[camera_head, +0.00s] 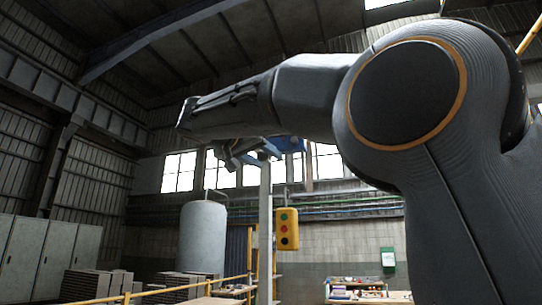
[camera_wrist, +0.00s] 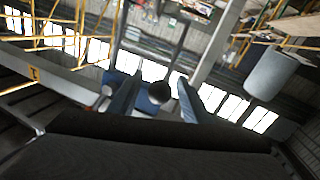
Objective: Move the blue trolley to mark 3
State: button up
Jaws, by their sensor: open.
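A blue part (camera_head: 286,145), likely the trolley, shows just beyond the end of my arm, near the top of a pale post. In the wrist view a blue body (camera_wrist: 148,104) shows between my fingers, with a dark round knob (camera_wrist: 160,93) in front of it. My gripper (camera_wrist: 161,80) is open, one finger on each side of the knob; I cannot tell whether either touches it. In the head view my gripper (camera_head: 245,154) is small and dark beside the blue part. I cannot make out a readable mark 3.
A pale upright post (camera_head: 265,225) stands below the blue part, with a yellow box of coloured buttons (camera_head: 287,229) beside it. A grey beam (camera_wrist: 70,86) with a small orange mark crosses the wrist view. A grey tank (camera_head: 202,238) and yellow railing (camera_head: 190,287) stand beyond.

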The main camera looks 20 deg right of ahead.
jog(key=shift+p+x, duration=0.45)
jog(key=shift+x, duration=0.85)
grip_shut()
jog(key=shift+d, duration=0.1)
